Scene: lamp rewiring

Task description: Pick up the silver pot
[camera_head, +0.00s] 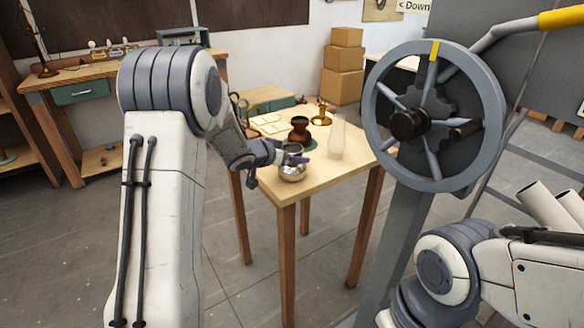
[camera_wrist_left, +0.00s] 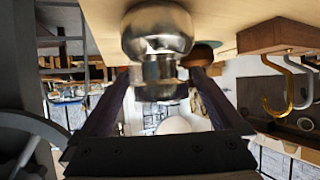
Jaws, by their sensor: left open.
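The silver pot (camera_head: 292,173) stands near the front left edge of the small wooden table (camera_head: 340,163). It has a round, shiny body and a narrower neck. My left gripper (camera_head: 288,158) is open at the pot's upper part, with its fingers partly hiding the pot's top. The left wrist view is upside down. There the silver pot (camera_wrist_left: 158,32) hangs from the top, and the two dark fingers of my left gripper (camera_wrist_left: 163,78) lie on either side of its neck. I cannot tell whether they touch it. My right arm shows at lower right, but its gripper is out of view.
Behind the pot stand a dark brown vase (camera_head: 300,131), a brass piece (camera_head: 321,114) and a clear glass chimney (camera_head: 337,138). A large grey handwheel (camera_head: 434,116) stands to the right of the table. Hooks (camera_wrist_left: 283,85) on a wooden block show in the wrist view.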

